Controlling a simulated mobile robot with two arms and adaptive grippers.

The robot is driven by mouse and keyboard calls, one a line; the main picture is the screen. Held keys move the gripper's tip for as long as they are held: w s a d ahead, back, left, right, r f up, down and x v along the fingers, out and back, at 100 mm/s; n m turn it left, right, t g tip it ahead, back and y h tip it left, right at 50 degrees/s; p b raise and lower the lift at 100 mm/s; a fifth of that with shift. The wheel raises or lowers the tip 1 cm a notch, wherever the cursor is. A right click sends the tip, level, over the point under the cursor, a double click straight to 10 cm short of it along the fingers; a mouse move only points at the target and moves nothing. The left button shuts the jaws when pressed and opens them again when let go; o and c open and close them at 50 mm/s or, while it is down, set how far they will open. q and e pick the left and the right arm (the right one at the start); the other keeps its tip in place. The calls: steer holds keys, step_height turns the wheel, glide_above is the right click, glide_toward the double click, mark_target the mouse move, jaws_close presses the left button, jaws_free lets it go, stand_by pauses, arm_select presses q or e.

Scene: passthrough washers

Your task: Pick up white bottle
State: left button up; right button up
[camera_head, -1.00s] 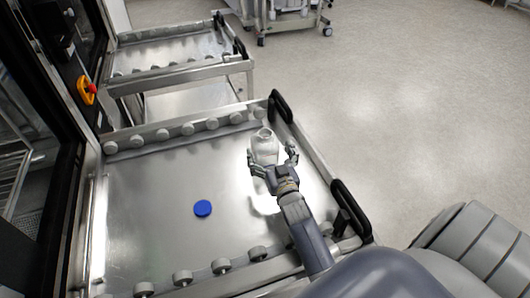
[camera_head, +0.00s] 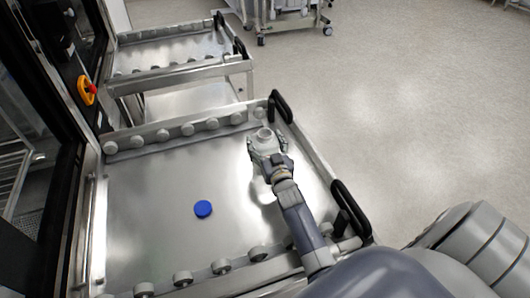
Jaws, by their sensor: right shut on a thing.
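The white bottle (camera_head: 264,138) stands on the metal cart tray (camera_head: 150,180), near its right rear side, with its open neck facing up. My right gripper (camera_head: 267,146) is shut around the bottle's body, a finger on each side. The lower part of the bottle is hidden behind the gripper. I cannot tell whether the bottle's base touches the tray. My left gripper is not in view.
A blue cap (camera_head: 203,208) lies on the tray, left of my right arm. Rollers line the tray's front and back edges. Black handles (camera_head: 350,209) stand on its right side. A second cart (camera_head: 180,55) is behind. A dark machine with an orange-red switch (camera_head: 87,90) is at left.

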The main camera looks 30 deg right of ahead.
steer(key=shift+r, duration=0.1)
step_height(320, 180, up, 10)
steer(key=shift+f, duration=0.1)
stand_by(0.4)
stand_by(0.4)
